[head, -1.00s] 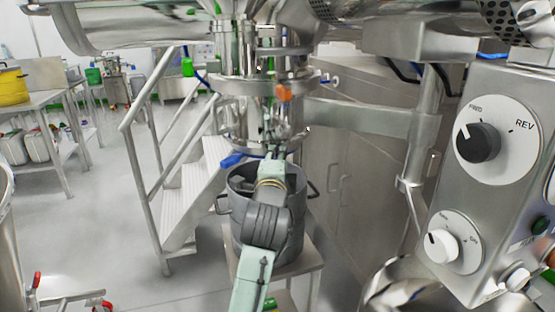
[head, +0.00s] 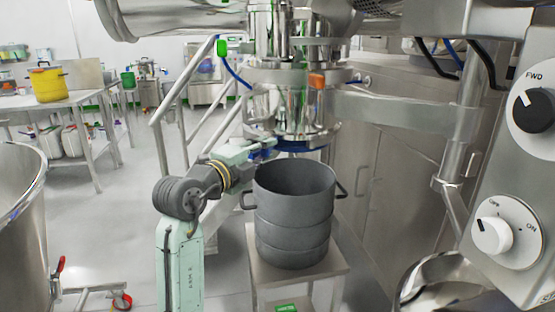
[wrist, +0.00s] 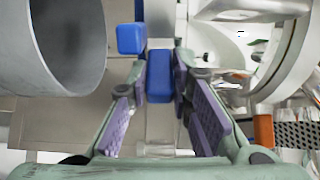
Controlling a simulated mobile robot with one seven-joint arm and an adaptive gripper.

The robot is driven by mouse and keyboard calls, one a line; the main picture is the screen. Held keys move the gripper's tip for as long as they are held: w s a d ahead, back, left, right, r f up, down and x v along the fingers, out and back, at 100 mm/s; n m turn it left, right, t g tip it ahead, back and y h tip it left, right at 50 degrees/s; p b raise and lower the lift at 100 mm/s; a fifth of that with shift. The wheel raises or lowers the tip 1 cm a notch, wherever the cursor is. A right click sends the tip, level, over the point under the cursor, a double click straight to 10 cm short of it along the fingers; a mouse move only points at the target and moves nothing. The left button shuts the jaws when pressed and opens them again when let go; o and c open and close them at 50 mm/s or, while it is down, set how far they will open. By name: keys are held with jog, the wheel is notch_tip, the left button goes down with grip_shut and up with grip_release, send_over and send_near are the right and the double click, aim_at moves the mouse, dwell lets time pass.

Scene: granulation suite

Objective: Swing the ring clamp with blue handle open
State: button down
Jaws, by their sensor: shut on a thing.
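The ring clamp (head: 322,138) is a metal band low on the steel outlet above the grey pot. In the wrist view its blue handle (wrist: 157,72) lies between my finger pads, and my gripper (wrist: 163,88) is shut on it. A second blue piece (wrist: 131,39) shows just beside the handle. In the head view my gripper (head: 264,150) reaches the outlet's lower left side, and its fingers and the handle are mostly hidden. I cannot tell whether the clamp is parted.
The open grey pot (head: 294,222) stands on a small steel table (head: 336,262) close below the gripper. An orange handle (head: 317,81) sits higher on the outlet. Stair rails (head: 160,135) stand behind on the left. A control panel (head: 500,165) is at right.

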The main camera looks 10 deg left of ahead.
jog(key=shift+a, duration=0.3)
jog(key=c, duration=1.4)
grip_release()
jog(key=shift+c, duration=0.2)
jog(key=shift+d, duration=0.1)
jog(key=v, duration=1.2)
